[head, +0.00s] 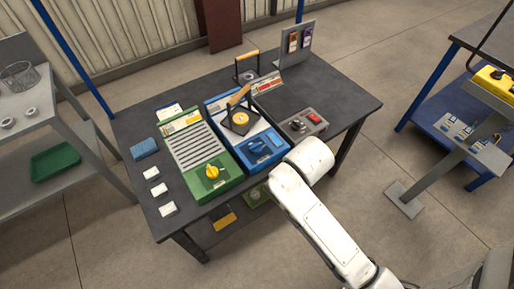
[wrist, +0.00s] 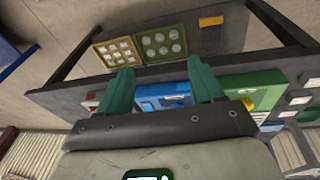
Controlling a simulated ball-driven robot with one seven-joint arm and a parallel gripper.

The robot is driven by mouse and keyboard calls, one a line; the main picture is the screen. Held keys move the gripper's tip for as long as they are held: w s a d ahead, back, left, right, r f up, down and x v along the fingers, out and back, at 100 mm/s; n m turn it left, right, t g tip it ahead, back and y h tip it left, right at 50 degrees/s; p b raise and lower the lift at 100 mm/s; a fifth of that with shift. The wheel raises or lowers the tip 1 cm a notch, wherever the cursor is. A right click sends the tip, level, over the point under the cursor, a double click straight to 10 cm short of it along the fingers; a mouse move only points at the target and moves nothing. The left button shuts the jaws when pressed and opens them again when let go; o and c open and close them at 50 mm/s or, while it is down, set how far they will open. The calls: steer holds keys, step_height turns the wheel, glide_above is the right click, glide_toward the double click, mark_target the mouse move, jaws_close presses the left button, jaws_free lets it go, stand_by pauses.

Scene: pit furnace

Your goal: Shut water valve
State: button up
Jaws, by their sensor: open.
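The likely water valve is a blue knob (head: 257,145) on the front of a blue unit (head: 275,150) on the dark table. Its exact angle is too small to read. A yellow knob (head: 211,171) sits on the green unit (head: 226,186) to its left. In the wrist view the blue unit (wrist: 165,90) shows between and behind the teal fingers of my gripper (wrist: 162,70). The fingers are wide apart with nothing between them, and contact with the unit cannot be told. In the head view my white arm reaches the table's front edge, right of the blue unit; its fingers are hidden.
A grey control box (head: 301,124) with a black knob and red switch stands right of the blue unit. A wooden-handled tool (head: 239,117) stands on the blue unit. A blue sponge (head: 144,149) and white blocks (head: 159,189) lie at left.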

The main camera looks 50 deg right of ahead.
steer(key=w+d+m+h+b, duration=0.2)
steer(key=w+d+m+b, duration=0.2)
steer(key=w+d+m, duration=0.3)
steer(key=m+g+y+b, duration=0.1)
steer(key=m+y+b, duration=0.3)
steer(key=m+b, duration=0.75)
glide_toward(257, 145)
steer(key=shift+m, duration=0.75)
step_height(257, 145, down, 10)
steer(key=shift+w+r+b, duration=0.1)
steer(key=shift+w+b, duration=0.05)
steer(key=shift+b, duration=0.4)
steer(key=shift+c, duration=0.2)
steer(key=c, duration=1)
